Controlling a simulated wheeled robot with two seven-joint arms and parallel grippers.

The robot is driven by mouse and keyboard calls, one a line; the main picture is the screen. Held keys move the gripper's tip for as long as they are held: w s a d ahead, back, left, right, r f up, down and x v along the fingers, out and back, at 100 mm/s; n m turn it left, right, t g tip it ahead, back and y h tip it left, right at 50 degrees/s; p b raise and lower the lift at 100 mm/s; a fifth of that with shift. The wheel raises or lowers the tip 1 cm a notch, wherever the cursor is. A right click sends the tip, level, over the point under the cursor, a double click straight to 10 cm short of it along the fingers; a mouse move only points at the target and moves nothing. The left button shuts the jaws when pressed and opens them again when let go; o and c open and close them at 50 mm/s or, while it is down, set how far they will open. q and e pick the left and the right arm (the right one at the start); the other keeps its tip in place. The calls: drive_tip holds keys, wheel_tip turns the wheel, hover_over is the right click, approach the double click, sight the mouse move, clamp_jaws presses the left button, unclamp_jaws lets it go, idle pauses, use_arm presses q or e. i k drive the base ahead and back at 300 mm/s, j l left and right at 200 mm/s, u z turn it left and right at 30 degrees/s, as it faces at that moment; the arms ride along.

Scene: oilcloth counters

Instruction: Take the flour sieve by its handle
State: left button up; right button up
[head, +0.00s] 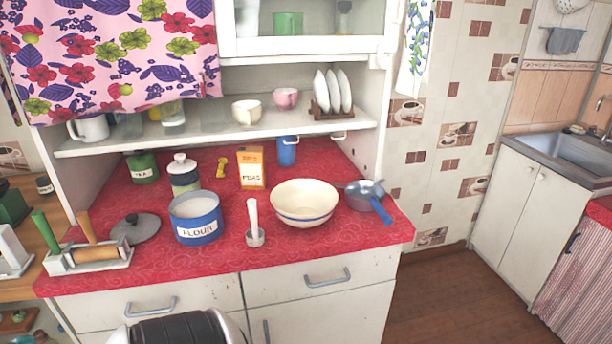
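The flour sieve appears to be the round grey metal vessel (365,190) with a blue handle (381,211). It sits on the red oilcloth counter (290,250) near its right end, just right of the cream bowl (304,202). Its handle points toward the front right, close to the counter edge. The inside is too small to tell whether it is mesh. Neither of my grippers is in view.
A blue-and-white flour tin (196,218), a pestle in a small cup (254,223), a grey lid (136,228) and an orange box (251,167) share the counter. A shelf (220,125) overhangs its back. Floor (450,300) is clear to the right.

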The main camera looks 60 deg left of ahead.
sight(361, 195)
drive_tip(key=u, duration=1.5)
